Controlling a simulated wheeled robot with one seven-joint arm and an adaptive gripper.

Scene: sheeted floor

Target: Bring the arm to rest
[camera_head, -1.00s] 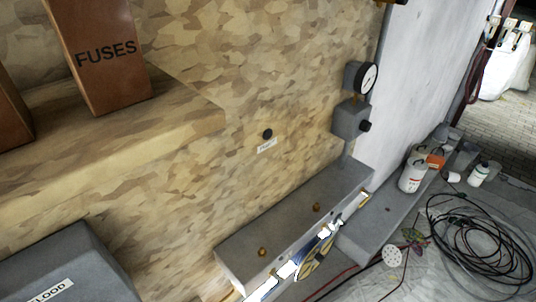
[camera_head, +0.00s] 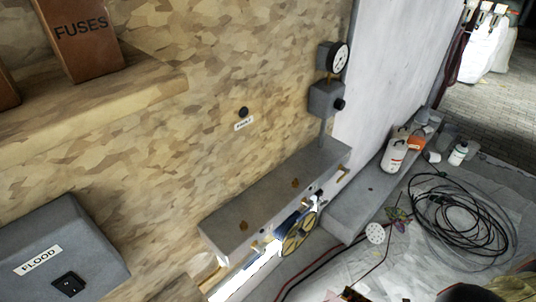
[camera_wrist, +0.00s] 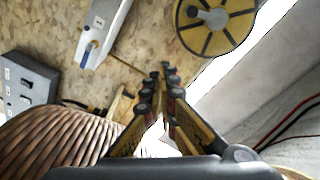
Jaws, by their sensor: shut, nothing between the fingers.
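My gripper (camera_wrist: 168,72) shows in the wrist view with its two dark and yellow fingers brought together at the tips, nothing between them. The tips point toward the chipboard panel and touch nothing that I can see. A yellow wheel with dark spokes (camera_wrist: 215,22) is to the upper right of the tips. In the head view the same kind of yellow wheel (camera_head: 298,235) sits on the front of a grey ledge (camera_head: 270,190). I cannot make out my gripper in the head view.
A grey FLOOD box (camera_head: 60,250) and a FUSES box (camera_head: 80,35) are at left. A gauge (camera_head: 338,58) is on the wall. Bottles (camera_head: 395,155) stand on a grey block at right. Black cable coils (camera_head: 460,220) lie on the sheeted floor. A brown ribbed object (camera_wrist: 65,140) is near my gripper.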

